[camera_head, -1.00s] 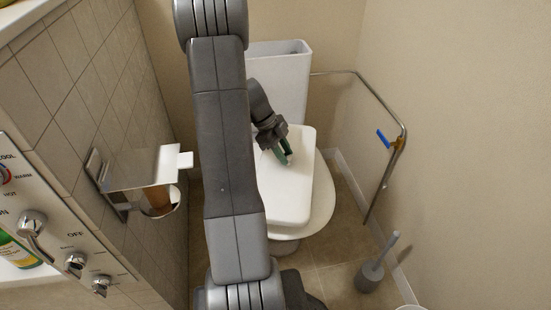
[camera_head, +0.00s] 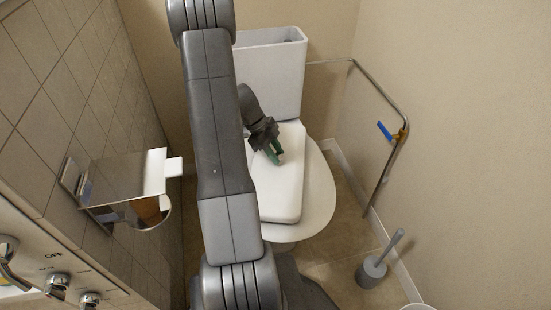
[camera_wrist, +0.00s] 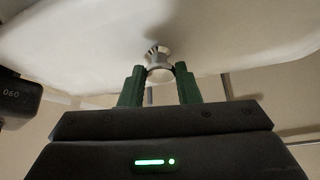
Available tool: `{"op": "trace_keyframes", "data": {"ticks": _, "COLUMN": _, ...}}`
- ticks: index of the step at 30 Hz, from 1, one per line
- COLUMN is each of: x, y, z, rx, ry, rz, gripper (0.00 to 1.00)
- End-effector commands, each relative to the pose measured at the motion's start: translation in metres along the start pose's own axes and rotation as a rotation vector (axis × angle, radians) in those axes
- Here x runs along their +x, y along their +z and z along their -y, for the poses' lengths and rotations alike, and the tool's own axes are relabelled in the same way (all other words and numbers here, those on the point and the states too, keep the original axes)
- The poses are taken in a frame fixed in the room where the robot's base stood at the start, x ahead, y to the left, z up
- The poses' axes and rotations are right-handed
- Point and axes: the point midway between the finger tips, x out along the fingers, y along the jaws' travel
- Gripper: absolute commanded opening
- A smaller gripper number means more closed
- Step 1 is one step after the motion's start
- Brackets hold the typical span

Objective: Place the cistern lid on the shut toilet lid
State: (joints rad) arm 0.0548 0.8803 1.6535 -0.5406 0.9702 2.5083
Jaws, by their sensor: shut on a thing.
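The cistern lid (camera_head: 285,198) is a white slab with rounded corners, lying over the shut toilet lid (camera_head: 320,200), whose round white edge shows to its right and front. My gripper (camera_head: 274,157) is over the slab's middle. In the wrist view my gripper (camera_wrist: 160,84) has its green fingers shut on the shiny knob (camera_wrist: 158,54) of the cistern lid (camera_wrist: 80,40). I cannot tell whether the slab touches the toilet lid or hangs just above it. My arm hides its left side.
The cistern (camera_head: 272,80) stands open-topped behind. A metal grab rail (camera_head: 385,165) with a blue piece runs along the right wall. A toilet brush (camera_head: 374,268) stands on the floor at right. A metal paper holder (camera_head: 125,180) juts from the tiled wall at left.

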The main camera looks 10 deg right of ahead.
Motion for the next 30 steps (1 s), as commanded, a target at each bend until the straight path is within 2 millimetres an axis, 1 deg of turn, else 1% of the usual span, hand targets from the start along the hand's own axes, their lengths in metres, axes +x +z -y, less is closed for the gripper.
{"op": "trace_keyframes", "data": {"ticks": 1, "x": 0.009, "y": 0.005, "z": 0.000, "rx": -0.001, "ry": 0.002, "rz": -0.002, "gripper": 0.00}}
{"op": "trace_keyframes", "data": {"ticks": 4, "x": 0.019, "y": 0.010, "z": 0.000, "rx": 0.000, "ry": 0.002, "rz": -0.001, "gripper": 0.00}}
{"op": "trace_keyframes", "data": {"ticks": 16, "x": 0.022, "y": 0.013, "z": 0.000, "rx": 0.001, "ry": 0.000, "rz": 0.000, "gripper": 0.00}}
{"op": "trace_keyframes", "data": {"ticks": 17, "x": 0.022, "y": 0.013, "z": 0.000, "rx": 0.000, "ry": 0.000, "rz": 0.000, "gripper": 0.31}}
{"op": "trace_keyframes", "data": {"ticks": 18, "x": 0.021, "y": 0.012, "z": 0.000, "rx": 0.000, "ry": 0.001, "rz": 0.000, "gripper": 0.39}}
{"op": "trace_keyframes", "data": {"ticks": 20, "x": 0.021, "y": 0.012, "z": 0.000, "rx": 0.000, "ry": 0.001, "rz": 0.000, "gripper": 0.51}}
{"op": "trace_keyframes", "data": {"ticks": 30, "x": 0.019, "y": 0.011, "z": 0.000, "rx": 0.000, "ry": 0.000, "rz": 0.000, "gripper": 0.51}}
